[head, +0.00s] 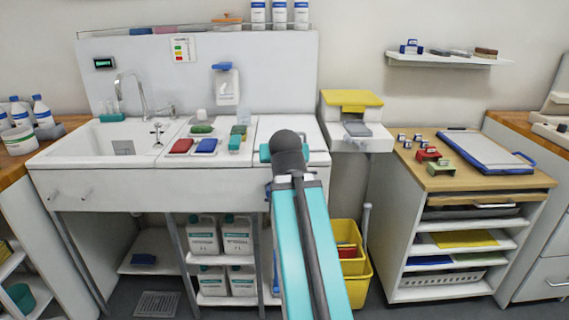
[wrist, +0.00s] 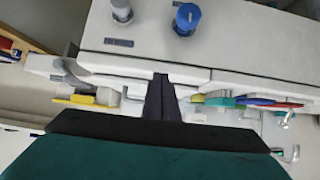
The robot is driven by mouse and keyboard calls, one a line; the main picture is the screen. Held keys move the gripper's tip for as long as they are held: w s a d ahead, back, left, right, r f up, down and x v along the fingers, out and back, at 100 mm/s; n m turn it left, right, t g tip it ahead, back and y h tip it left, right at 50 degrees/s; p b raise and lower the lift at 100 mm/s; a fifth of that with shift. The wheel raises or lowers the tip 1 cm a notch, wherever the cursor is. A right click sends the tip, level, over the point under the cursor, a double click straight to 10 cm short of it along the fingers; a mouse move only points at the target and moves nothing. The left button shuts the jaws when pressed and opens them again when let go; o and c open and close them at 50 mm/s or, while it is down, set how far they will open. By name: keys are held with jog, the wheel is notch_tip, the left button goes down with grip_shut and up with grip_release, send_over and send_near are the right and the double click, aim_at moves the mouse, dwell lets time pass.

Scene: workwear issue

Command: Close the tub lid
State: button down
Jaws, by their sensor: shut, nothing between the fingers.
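The pale tub section (head: 318,158) is at the right end of the sink unit, mostly behind my arm in the head view. A flat white panel, probably its lid (head: 304,126), shows past my arm. Whether it lies fully down cannot be told. In the wrist view a broad pale panel (wrist: 255,45) with a blue knob (wrist: 187,18) and a grey knob (wrist: 121,10) fills the top. My gripper (wrist: 162,80) is shut and empty, with its dark fingers over the unit's edge in that view. In the head view its fingers are hidden by my arm.
A holder with a raised yellow flap (head: 352,98) stands right of the unit. Red, blue and green items (head: 205,146) lie on the worktop to the left. A yellow bucket (head: 358,284) stands below. A wooden-topped cabinet (head: 478,181) is at right.

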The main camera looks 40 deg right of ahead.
jog(key=shift+s+a+f+b, duration=0.25)
jog(key=shift+s+a+b, duration=0.15)
jog(key=shift+b, duration=0.3)
jog(key=shift+s, duration=0.1)
jog(key=shift+s, duration=0.1)
